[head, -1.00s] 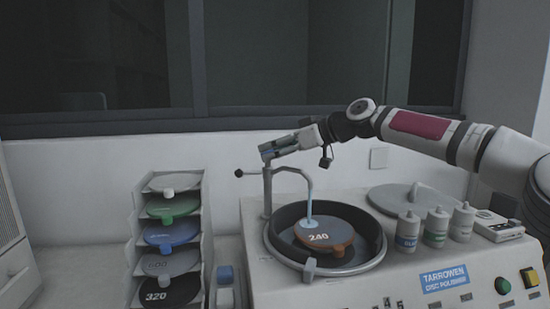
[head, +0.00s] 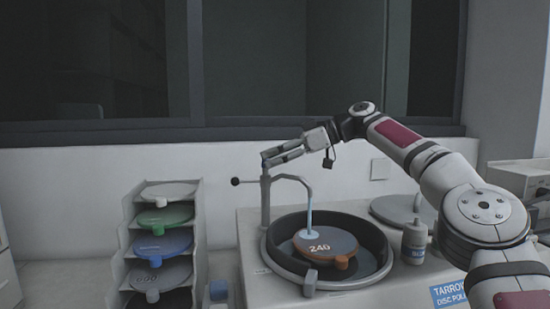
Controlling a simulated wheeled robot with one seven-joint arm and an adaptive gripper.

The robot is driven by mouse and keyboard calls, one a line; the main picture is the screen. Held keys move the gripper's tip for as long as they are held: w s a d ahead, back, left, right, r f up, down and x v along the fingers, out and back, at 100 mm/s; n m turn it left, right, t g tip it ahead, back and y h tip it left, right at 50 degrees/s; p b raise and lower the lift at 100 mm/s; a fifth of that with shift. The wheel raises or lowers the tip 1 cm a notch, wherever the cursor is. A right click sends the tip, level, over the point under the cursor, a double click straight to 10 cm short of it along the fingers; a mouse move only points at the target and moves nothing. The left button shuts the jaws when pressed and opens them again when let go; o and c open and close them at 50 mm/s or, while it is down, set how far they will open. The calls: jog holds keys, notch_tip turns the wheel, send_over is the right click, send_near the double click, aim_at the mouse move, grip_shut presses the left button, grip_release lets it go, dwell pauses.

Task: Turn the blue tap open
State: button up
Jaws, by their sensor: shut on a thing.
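The tap is a grey post (head: 265,208) at the back left of the polisher bowl, with a curved spout (head: 300,180) reaching over the disc. Its blue handle at the post's top is mostly hidden by my fingers. My gripper (head: 272,158) is shut on the tap handle, reaching in from the right and pointing left. A pale blue streak (head: 309,217) runs down from the spout's end, with a pale patch on the disc below it.
A brown disc marked 240 (head: 330,243) lies in the dark bowl (head: 374,250). A rack (head: 195,222) of coloured discs stands left. A bottle (head: 414,241) and a grey lid (head: 395,207) are at the right.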

jog(key=shift+f, duration=0.15)
dwell(0.6)
jog(key=o, duration=1.2)
jog(key=shift+c, duration=0.2)
jog(key=shift+s, duration=0.1)
jog(key=shift+m+t+p, duration=0.35)
jog(key=shift+m+t, duration=0.05)
jog(key=shift+t, duration=0.1)
jog(key=m+t+p, duration=0.2)
jog(key=s+m+t+h+p, duration=0.1)
jog(key=shift+a+r+t+p, duration=0.1)
jog(key=shift+r+t+p, duration=0.2)
jog(key=shift+t, duration=0.1)
jog(key=m+t+h, duration=0.1)
jog(key=m+t, duration=0.1)
jog(key=m+t+h, duration=0.2)
jog(key=m, duration=0.1)
jog(key=a+m+t+h, duration=0.1)
jog(key=m+t+h, duration=0.1)
jog(key=shift+s+a+f+t, duration=0.1)
jog(key=shift+s+f+t, duration=0.2)
jog(key=shift+s, duration=0.05)
